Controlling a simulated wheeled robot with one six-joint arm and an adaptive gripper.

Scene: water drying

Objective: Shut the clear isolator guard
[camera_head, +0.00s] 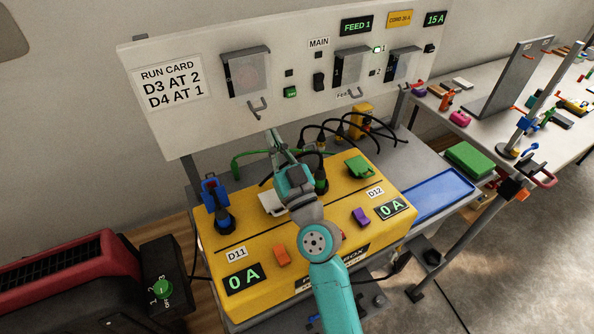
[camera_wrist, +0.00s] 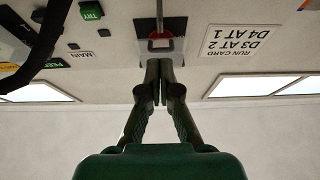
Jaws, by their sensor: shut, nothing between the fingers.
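The leftmost isolator on the white panel has a grey top hood and a clear guard (camera_head: 248,76) in front of a dark backing. A grey hooked handle (camera_head: 258,108) shows below it. I cannot tell how far the guard stands off the panel. My gripper (camera_head: 273,137) is below that handle, apart from it in the head view. In the upside-down wrist view my gripper (camera_wrist: 160,64) is shut and empty, its tips pointing at the isolator's dark plate (camera_wrist: 176,26). A red-rimmed part (camera_wrist: 160,45) shows just beyond the tips; contact is unclear.
Two similar covered switches (camera_head: 351,68) (camera_head: 403,66) sit to the right on the panel. Below is a yellow box (camera_head: 325,235) with plugs and black cables. A run card (camera_head: 170,83) is at left. A blue tray (camera_head: 440,192) lies to the right.

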